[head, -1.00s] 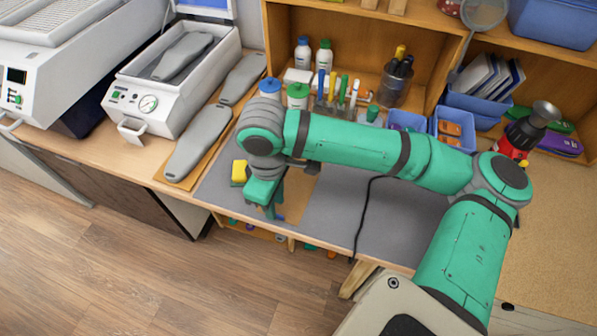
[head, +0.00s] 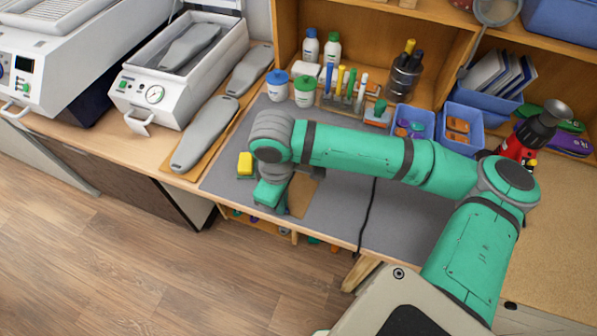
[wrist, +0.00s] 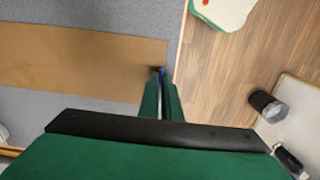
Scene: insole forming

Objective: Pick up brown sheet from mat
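The brown sheet (wrist: 80,60) lies on the grey mat (wrist: 60,108), with its end near the mat's front edge in the wrist view. In the head view my arm partly hides the sheet (head: 303,195). My gripper (wrist: 161,74) is at that end of the sheet, its two green fingers close together with a thin gap. They appear shut on the sheet's end, though the contact is small and partly hidden. In the head view my gripper (head: 274,208) is low at the mat's front edge.
A yellow block (head: 245,163) sits on the mat left of my gripper. Grey insole forms (head: 205,133) lie farther left. Bottles, a pen rack and blue bins (head: 462,124) stand behind my arm. A black cable (head: 368,215) crosses the mat. Open floor lies in front.

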